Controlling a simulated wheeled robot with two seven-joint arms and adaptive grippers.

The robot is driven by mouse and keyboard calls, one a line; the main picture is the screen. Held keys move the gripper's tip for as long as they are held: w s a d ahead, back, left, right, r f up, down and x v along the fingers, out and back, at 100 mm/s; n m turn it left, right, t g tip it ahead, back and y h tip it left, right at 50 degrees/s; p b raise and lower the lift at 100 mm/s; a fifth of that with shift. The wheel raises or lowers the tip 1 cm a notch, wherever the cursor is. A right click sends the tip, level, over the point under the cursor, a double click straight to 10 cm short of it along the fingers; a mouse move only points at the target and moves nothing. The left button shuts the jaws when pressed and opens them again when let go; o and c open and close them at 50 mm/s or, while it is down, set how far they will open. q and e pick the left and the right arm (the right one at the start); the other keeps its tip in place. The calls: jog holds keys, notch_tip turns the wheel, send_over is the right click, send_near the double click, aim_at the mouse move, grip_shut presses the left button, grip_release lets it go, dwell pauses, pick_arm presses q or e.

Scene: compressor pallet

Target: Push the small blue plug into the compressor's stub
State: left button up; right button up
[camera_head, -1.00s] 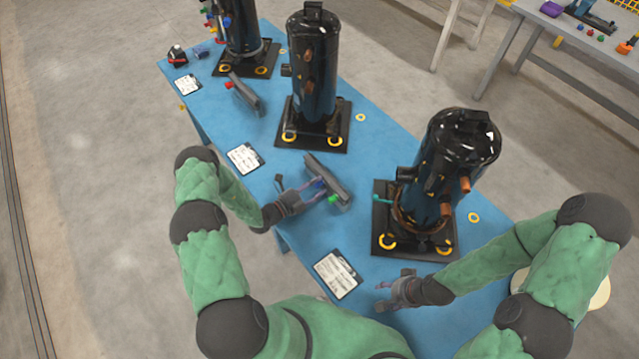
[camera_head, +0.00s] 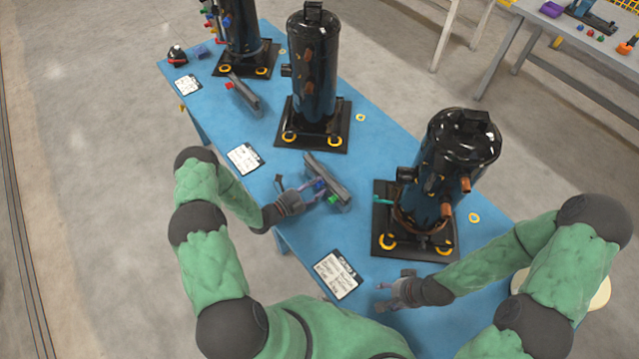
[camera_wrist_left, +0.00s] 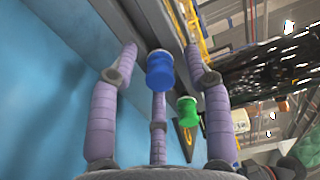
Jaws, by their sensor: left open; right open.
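The small blue plug (camera_head: 320,184) sits on a dark rack on the blue table. In the left wrist view, the blue plug (camera_wrist_left: 160,72) is between the spread purple fingers, with gaps at the sides. My left gripper (camera_head: 311,191) is open at the rack, around the plug without a visible grip. It also shows in the left wrist view (camera_wrist_left: 160,70). My right gripper (camera_head: 383,296) is open and empty above the table near its front edge. The nearest black compressor (camera_head: 430,170) stands upright on a dark base, with copper stubs (camera_head: 465,184) on its side.
A green plug (camera_head: 333,199) sits beside the blue one on the rack (camera_head: 328,176); it also shows in the wrist view (camera_wrist_left: 188,112). A label card (camera_head: 337,274) lies near the front edge. More compressors (camera_head: 313,70) stand farther along the blue table (camera_head: 290,230).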

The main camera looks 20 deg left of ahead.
aim_at(315, 186)
pick_arm(q)
grip_shut()
jog(key=shift+a, duration=0.1)
jog(key=shift+v, duration=2.95)
jog(key=shift+s, duration=0.15)
